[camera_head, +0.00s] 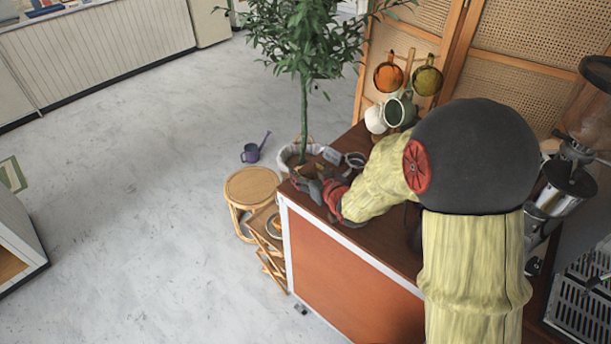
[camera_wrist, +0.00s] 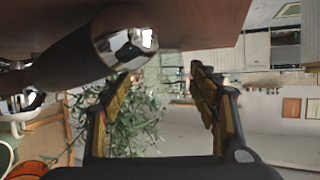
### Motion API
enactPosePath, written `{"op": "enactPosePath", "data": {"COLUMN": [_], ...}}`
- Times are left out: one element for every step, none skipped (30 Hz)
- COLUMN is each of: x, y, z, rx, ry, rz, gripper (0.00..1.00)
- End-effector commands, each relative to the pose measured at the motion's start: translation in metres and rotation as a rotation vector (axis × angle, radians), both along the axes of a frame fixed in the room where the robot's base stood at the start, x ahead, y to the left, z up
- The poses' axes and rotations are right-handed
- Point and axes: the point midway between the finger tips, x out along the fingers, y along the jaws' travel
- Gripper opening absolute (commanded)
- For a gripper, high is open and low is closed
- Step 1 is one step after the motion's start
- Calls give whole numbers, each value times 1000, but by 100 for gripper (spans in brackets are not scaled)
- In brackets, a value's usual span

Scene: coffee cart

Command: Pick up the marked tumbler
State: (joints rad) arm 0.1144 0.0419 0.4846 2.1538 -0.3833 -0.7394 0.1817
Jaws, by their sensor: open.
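My gripper (camera_head: 308,186) is at the left end of the dark wooden counter, low beside the potted plant. In the wrist view its two fingers (camera_wrist: 165,76) stand apart with nothing between them but the distant room and foliage. A shiny chrome piece on a dark tapered body (camera_wrist: 75,57) shows close to the left finger, under or against the brown surface; I cannot tell whether they touch. I see no clear mark on any object, so I cannot tell which thing is the marked tumbler. My arm hides much of the counter.
A potted plant (camera_head: 304,75) stands at the counter's left end. Round metal-rimmed items (camera_head: 355,160) lie beside it. Orange (camera_head: 388,77) and green (camera_head: 398,110) mugs hang on a rack behind. A coffee grinder (camera_head: 560,190) stands right. A rattan stool (camera_head: 252,187) is on the floor left.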

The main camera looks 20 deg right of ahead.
Motion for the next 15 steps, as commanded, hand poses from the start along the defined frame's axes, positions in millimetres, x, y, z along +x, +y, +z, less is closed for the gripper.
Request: {"op": "enactPosePath", "data": {"x": [3, 6, 9, 13, 16, 22, 26, 30, 35, 39, 42, 45, 46, 47, 47], "y": [1, 2, 3, 4, 5, 7, 9, 10, 10, 11, 11, 11, 11, 11, 11], "z": [-1, -2, -3, -5, -7, -9, -10, -12, -14, -16, -17, -17, -17, -16, -16], "rx": [-1, 0, 0, 0, 0, 0, -1, 1, 0, 0, 0, 0, -1, -1, -1], "ry": [-2, -3, -3, -2, -1, -1, -2, -2, -1, -1, 0, -1, -1, -1, -1], "rz": [0, 0, 1, 1, 0, 0, 0, 1, 0, 0, -1, -1, -1, -2, -2], "gripper": [60, 60, 60, 60, 60, 60, 60, 60, 60, 60, 60, 60, 60, 60, 60]}}
